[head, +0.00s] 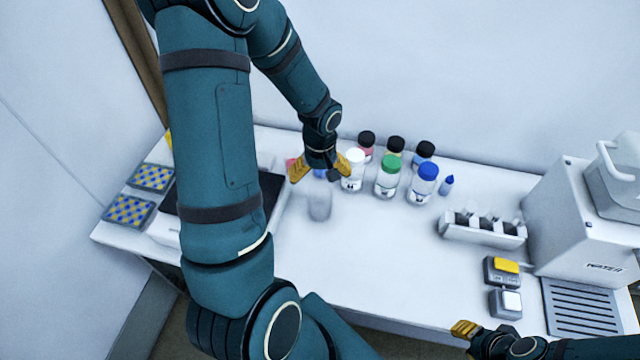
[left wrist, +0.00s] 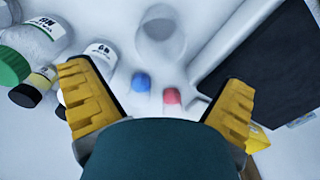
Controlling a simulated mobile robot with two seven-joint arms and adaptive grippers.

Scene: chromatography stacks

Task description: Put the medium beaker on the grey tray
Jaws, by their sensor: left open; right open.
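A clear, faint beaker (head: 320,204) stands on the white table left of the bottles. It also shows at the top of the left wrist view (left wrist: 162,36). I cannot judge its size against others. My left gripper (head: 320,172) is open and empty, above the table just behind the beaker. In the left wrist view the beaker lies beyond the open fingers (left wrist: 155,88), not between them. A grey slatted tray (head: 583,308) is at the right, before the white water machine. My right gripper (head: 466,328) is open near the table's front edge, partly cut off.
Bottles with white (head: 353,172), green (head: 387,178) and blue (head: 423,184) caps stand right of my left gripper, black-capped ones behind. Blue (left wrist: 141,81) and red (left wrist: 172,96) small items lie near its fingers. A white rack (head: 483,230) stands farther right. The front middle is clear.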

